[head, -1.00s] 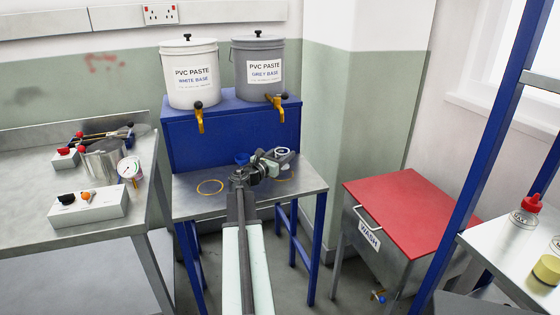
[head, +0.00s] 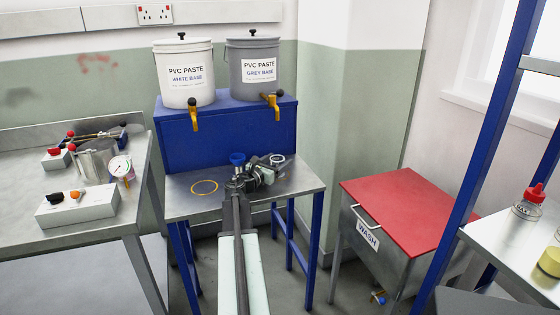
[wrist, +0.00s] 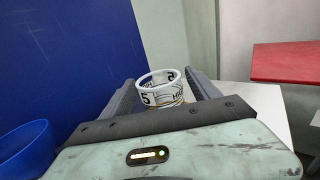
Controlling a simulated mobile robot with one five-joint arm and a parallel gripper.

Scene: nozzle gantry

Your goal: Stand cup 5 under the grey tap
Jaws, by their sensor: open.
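Cup 5 (wrist: 159,87) is a white cup with black print and a "5" on its side. It stands upright between the two fingers of my gripper (wrist: 160,92) in the wrist view, with a gap beside it. In the head view the cup (head: 277,159) shows just beyond my gripper (head: 266,168), which is open. The grey tap (head: 273,104) is the yellow spout on the grey paste bucket (head: 252,68), above and behind the cup. A trace of yellow shows by the cup's base; the ring there is mostly hidden.
A blue cup (head: 237,158) stands left of my gripper, also at the wrist view's left edge (wrist: 22,150). An empty yellow ring (head: 204,187) lies on the metal stand (head: 180,199) to the left. The blue riser (head: 228,137) closes off the back. A red-topped wash unit (head: 400,205) is right.

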